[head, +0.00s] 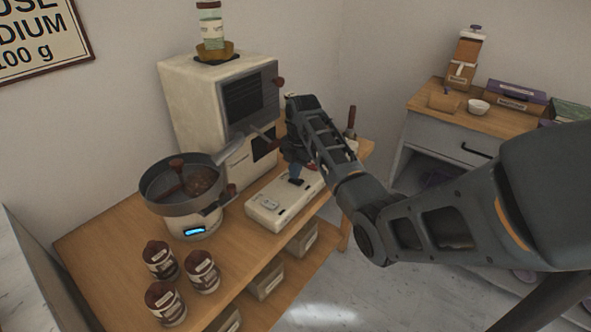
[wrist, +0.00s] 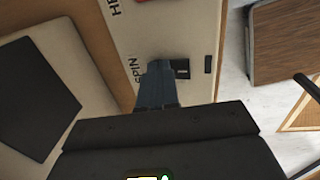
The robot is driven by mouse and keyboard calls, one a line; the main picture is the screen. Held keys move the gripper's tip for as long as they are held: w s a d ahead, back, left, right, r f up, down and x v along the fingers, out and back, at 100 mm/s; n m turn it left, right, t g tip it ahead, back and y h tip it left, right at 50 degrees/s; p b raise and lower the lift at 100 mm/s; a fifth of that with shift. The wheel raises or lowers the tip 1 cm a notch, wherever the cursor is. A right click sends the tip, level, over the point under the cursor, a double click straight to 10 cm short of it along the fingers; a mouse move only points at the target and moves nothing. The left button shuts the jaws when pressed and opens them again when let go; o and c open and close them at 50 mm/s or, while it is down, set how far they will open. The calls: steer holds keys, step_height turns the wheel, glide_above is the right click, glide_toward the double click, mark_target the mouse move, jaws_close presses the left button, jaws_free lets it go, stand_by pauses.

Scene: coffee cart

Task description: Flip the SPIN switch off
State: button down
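The cream control box (head: 262,217) lies on the wooden cart, and its panel (wrist: 150,28) fills the middle of the wrist view. The word SPIN (wrist: 134,70) is printed on it, partly covered by my fingers. A small black switch (wrist: 181,68) sits beside that label, just right of my fingertips; its tilt is hard to tell. My gripper (head: 296,180) is over the far part of the box, pointing down. In the wrist view its blue-grey fingers (wrist: 157,70) are together with nothing visible between them. I cannot tell whether they touch the switch.
A cream roaster (head: 190,95) with a green-labelled jar on top stands behind the box. A round cooling pan (head: 160,203) with a lit display is to its left. Several brown canisters (head: 160,261) stand at the front left. A grey cabinet (head: 432,137) is at the right.

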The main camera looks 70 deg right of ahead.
steer(key=shift+s+a, duration=0.1)
steer(key=shift+s, duration=0.1)
steer(key=shift+s+a+p, duration=0.1)
steer(key=shift+s+p, duration=0.55)
steer(key=shift+p, duration=0.25)
steer(key=shift+r, duration=0.1)
